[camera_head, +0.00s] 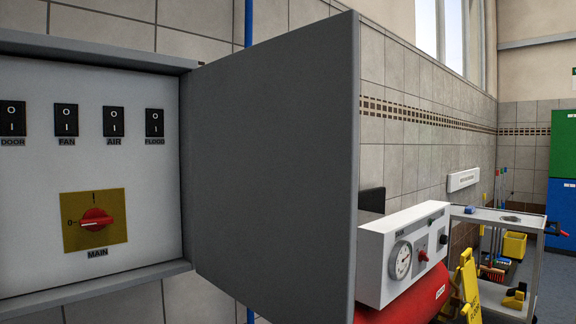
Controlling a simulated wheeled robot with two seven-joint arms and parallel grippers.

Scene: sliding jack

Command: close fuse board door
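The fuse board (140,190) fills the left of the head view, mounted on the tiled wall. Its grey door (275,165) stands wide open, hinged on the board's right side and swung out toward me. Inside the board are several black rocker switches (66,120), labelled DOOR, FAN, AIR and FLOOD. Below them a red rotary MAIN switch (95,219) sits on a yellow plate. Neither my left nor my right gripper shows in the view.
Right of the door is a white control box (402,255) with a gauge, above a red tank (420,293). Farther right stand a yellow folding sign (468,285), a grey cart (500,222), a yellow bucket (515,244), and green (564,143) and blue (562,210) cabinets. The door hides part of the wall.

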